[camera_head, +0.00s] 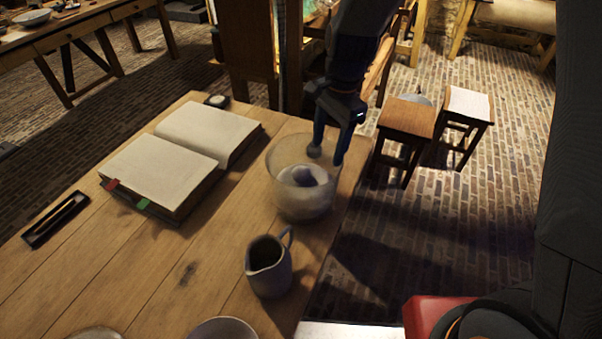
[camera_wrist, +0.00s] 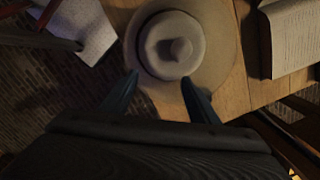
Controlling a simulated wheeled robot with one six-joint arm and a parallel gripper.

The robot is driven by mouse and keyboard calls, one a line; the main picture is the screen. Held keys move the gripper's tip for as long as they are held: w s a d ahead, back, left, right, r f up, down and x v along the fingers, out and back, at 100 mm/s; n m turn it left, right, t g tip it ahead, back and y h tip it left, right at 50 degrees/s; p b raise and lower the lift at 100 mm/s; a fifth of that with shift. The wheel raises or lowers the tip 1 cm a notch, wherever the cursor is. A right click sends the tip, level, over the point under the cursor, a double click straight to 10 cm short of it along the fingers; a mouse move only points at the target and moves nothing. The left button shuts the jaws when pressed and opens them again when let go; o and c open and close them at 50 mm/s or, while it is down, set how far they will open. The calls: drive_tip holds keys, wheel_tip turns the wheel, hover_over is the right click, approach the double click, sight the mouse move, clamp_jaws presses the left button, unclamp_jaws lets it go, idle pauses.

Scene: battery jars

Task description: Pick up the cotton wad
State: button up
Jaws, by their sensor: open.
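A wide, cloudy glass jar (camera_head: 285,205) stands near the table's right edge; its round rim also shows in the wrist view (camera_wrist: 226,50). Inside is a pale, rounded form (camera_head: 303,176). From above, in the wrist view, it is a grey-white round piece (camera_wrist: 158,62) with a small raised lump (camera_wrist: 180,48) in its middle. I cannot tell which part is the cotton wad. My gripper (camera_head: 327,158) is open and points down at the jar's right side. In the wrist view my fingertips (camera_wrist: 160,77) are spread, with the lump beyond them.
A grey pitcher (camera_head: 268,268) stands in front of the jar, and a bowl (camera_head: 222,330) at the near edge. An open book (camera_head: 160,160) lies left of the jar. A dark narrow tray (camera_head: 55,219) lies far left. Stools (camera_head: 406,120) stand on the brick floor at right.

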sight(302, 169)
drive_tip(key=a+m, duration=0.1)
drive_tip(key=a+f, duration=0.1)
drive_tip(key=a, duration=0.1)
drive_tip(key=w+a+f+m, duration=0.1)
drive_tip(key=a, duration=0.1)
drive_tip(key=shift+w+a+m, duration=0.1)
drive_tip(key=shift+a+m, duration=0.05)
drive_tip(key=shift+m, duration=0.15)
drive_tip(key=shift+a+f, duration=0.15)
drive_tip(key=shift+f, duration=0.15)
drive_tip(key=shift+a+f+p, duration=0.2)
drive_tip(key=shift+f+p, duration=0.45)
drive_tip(key=shift+f, duration=1.15)
drive_tip(key=shift+a+f+p, duration=0.2)
drive_tip(key=shift+f+p, duration=0.4)
drive_tip(key=shift+f, duration=1.2)
drive_tip(key=c, duration=1.2)
drive_tip(key=shift+o, duration=0.2)
drive_tip(key=shift+r, duration=0.1)
wheel_tip(302, 169, up, 10)
drive_tip(key=b, duration=0.2)
